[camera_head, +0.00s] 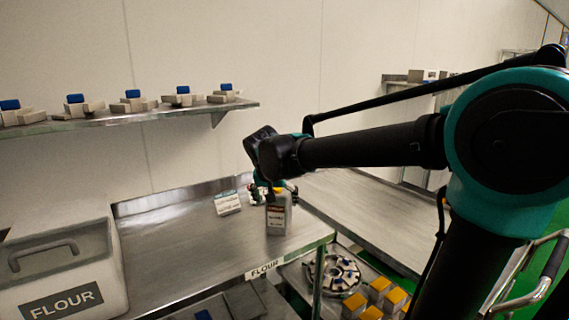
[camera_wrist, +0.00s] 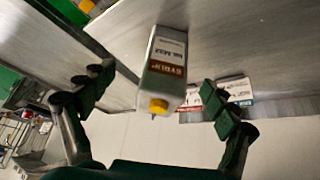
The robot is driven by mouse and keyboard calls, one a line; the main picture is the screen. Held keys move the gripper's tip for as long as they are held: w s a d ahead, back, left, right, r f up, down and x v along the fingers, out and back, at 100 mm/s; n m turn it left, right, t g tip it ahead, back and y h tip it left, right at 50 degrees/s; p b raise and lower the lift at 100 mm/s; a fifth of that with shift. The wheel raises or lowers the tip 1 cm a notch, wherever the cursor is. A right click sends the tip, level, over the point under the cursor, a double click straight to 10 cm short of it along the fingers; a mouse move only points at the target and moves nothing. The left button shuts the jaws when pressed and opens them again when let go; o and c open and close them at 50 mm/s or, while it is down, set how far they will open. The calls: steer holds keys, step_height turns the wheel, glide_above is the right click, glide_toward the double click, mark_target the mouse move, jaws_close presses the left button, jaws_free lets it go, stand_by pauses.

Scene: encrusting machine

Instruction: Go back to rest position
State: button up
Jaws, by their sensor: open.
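My gripper (camera_wrist: 150,95) is open, with its two dark green fingers spread apart in the wrist view. In the head view it is mostly hidden behind my wrist, close to the syrup bottle. A grey bottle (camera_wrist: 165,65) with a yellow cap and a brown-and-white label shows between the fingers in the wrist view, apart from both. In the head view the bottle (camera_head: 278,215) stands upright on the metal table near its front corner. Whether any part of my gripper touches it in the head view I cannot tell.
A white labelled card or box (camera_head: 227,203) lies behind the bottle. A flour bin (camera_head: 62,270) stands at left. A wall shelf (camera_head: 130,119) holds several blue-topped items. Below are a round metal plate (camera_head: 333,273) and several yellow-topped containers (camera_head: 380,290). The table's middle is clear.

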steer(key=s+d+f+n+g+y, duration=0.1)
steer(key=s+d+f, duration=1.8)
steer(key=d+f, duration=0.1)
steer(key=shift+d+f+n+g, duration=0.3)
steer(key=shift+d, duration=0.45)
